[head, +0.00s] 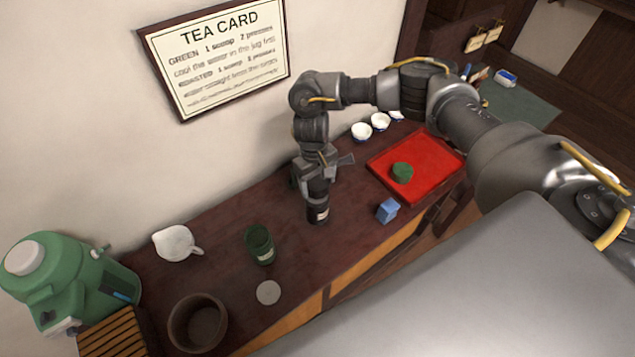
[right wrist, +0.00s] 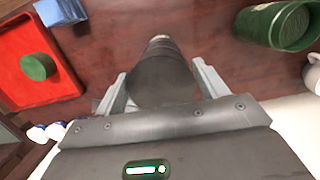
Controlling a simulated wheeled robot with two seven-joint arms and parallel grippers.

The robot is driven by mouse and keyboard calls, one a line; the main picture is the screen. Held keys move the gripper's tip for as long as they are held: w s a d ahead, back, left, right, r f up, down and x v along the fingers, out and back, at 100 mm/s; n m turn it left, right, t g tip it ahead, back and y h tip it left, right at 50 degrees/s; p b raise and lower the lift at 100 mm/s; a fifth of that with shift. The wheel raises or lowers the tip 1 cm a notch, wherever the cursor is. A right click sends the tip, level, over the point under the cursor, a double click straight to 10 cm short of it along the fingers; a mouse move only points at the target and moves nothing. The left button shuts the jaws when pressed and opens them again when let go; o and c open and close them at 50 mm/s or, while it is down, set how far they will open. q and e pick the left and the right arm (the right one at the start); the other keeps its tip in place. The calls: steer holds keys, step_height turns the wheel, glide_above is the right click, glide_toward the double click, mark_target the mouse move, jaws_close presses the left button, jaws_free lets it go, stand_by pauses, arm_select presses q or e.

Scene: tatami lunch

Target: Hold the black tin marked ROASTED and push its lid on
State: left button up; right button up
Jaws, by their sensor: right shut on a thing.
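The black tin (head: 318,213) stands on the dark wooden counter, with a small pale label low on its side; the lettering is too small to read. My right gripper (head: 318,182) is above it, pointing down, shut on its upper part. In the right wrist view the tin (right wrist: 163,80) sits between the two fingers. I cannot tell whether a lid is on it, and no separate black lid shows. My left gripper is not in view.
A green tin (head: 260,246) stands open to the left, near a grey disc (head: 268,292), a brown bowl (head: 197,324) and a white jug (head: 176,243). A blue block (head: 387,210) and a red tray (head: 437,179) with a green lid (head: 402,172) lie right.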

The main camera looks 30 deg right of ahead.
steer(key=shift+f+p, duration=0.3)
steer(key=shift+p, duration=0.4)
stand_by(1.0)
steer(key=shift+f, duration=0.65)
stand_by(0.6)
steer(key=shift+f, duration=0.35)
stand_by(0.5)
steer(key=shift+f, duration=0.75)
stand_by(1.1)
steer(key=o, duration=1)
steer(key=shift+o, duration=0.2)
steer(key=shift+r, duration=0.1)
